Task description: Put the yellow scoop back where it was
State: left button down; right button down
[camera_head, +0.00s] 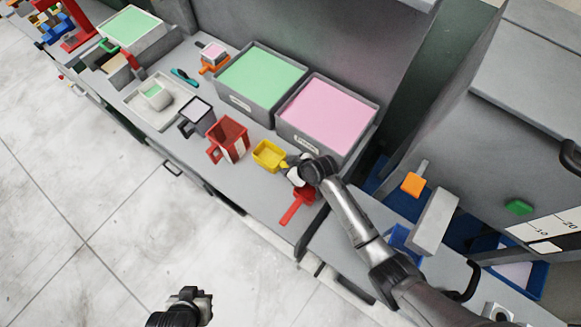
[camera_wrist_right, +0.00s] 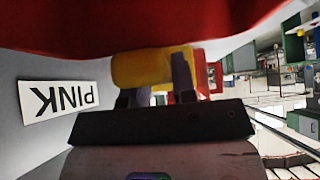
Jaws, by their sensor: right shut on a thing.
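The yellow scoop (camera_head: 269,155) is over the grey counter, in front of the grey bin of pink powder (camera_head: 327,113). I cannot tell whether it touches the counter. My right gripper (camera_head: 289,165) is at the scoop's right side, shut on its yellow handle (camera_wrist_right: 145,67), which shows between the fingers in the right wrist view. The gripper hides part of the handle. My left gripper (camera_head: 197,299) is low in the head view, over the floor and away from the counter. Its fingers are too small to read.
A red scoop (camera_head: 296,206) lies close by at the counter's front edge. A red jug (camera_head: 229,140) stands left of the yellow scoop. A bin of green powder (camera_head: 262,82) is behind. A PINK label (camera_wrist_right: 58,98) and a large red surface (camera_wrist_right: 130,25) are close to the wrist camera.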

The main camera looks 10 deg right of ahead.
jog(key=c, duration=1.2)
grip_release()
jog(key=shift+c, duration=0.2)
jog(key=o, duration=0.3)
jog(key=shift+r, duration=0.1)
jog(key=shift+r, duration=0.2)
jog(key=p+v, duration=1)
jog(key=p, duration=0.1)
jog(key=shift+w+a+r, duration=0.1)
jog(key=shift+w+r, duration=0.05)
jog(key=shift+r, duration=0.25)
jog(key=shift+p+v, duration=1.05)
jog(key=shift+p, duration=0.15)
jog(key=shift+f, duration=0.1)
